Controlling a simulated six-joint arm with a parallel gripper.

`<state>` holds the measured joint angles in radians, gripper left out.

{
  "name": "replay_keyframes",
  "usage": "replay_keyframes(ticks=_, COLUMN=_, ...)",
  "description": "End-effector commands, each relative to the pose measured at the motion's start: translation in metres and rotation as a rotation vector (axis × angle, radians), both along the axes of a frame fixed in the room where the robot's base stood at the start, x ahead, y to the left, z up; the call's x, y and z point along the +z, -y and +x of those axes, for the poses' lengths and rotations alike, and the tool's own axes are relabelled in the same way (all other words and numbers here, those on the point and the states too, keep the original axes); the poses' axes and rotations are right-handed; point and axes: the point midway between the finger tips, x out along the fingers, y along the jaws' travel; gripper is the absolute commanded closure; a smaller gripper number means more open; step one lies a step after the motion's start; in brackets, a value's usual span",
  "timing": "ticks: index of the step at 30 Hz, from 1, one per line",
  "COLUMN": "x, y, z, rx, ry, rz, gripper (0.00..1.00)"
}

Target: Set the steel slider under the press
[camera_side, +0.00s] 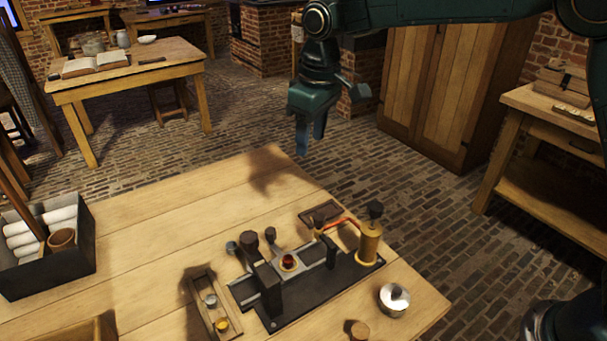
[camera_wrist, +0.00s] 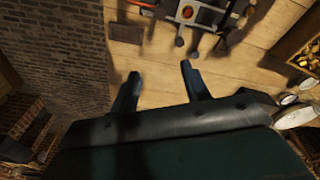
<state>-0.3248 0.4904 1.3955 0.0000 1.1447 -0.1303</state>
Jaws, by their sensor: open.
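The steel slider (camera_side: 279,261) sits on a rail on a black base plate (camera_side: 336,291), with a small round amber-red piece in a brass ring on it. The slider also shows at the top edge of the wrist view (camera_wrist: 202,16), partly cut off. The press (camera_side: 265,283), a dark upright block with a knobbed top, stands on the plate to the left of the slider, so the slider is beside it in the side view. My gripper (camera_side: 310,139) is open and empty, high above and behind the bench's far edge. Its two fingers (camera_wrist: 160,74) are apart in the wrist view.
A brass cylinder (camera_side: 370,243) with a black knob and red hose stands at the plate's right end. A wooden tray (camera_side: 214,309) with small metal pieces lies left of the press. A round tin (camera_side: 394,300) is at right.

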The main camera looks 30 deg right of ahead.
Motion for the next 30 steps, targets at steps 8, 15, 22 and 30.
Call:
replay_keyframes(ticks=8, x=-0.059, y=-0.045, z=0.033, rx=0.077, ry=-0.062, rz=-0.024, gripper=0.53)
replay_keyframes(ticks=15, x=-0.096, y=-0.071, z=0.045, rx=0.124, ry=-0.095, rz=-0.039, gripper=0.53)
replay_keyframes(ticks=22, x=-0.105, y=-0.077, z=0.048, rx=0.135, ry=-0.103, rz=-0.042, gripper=0.53)
replay_keyframes(ticks=30, x=-0.110, y=-0.076, z=0.047, rx=0.134, ry=-0.104, rz=-0.043, gripper=0.53)
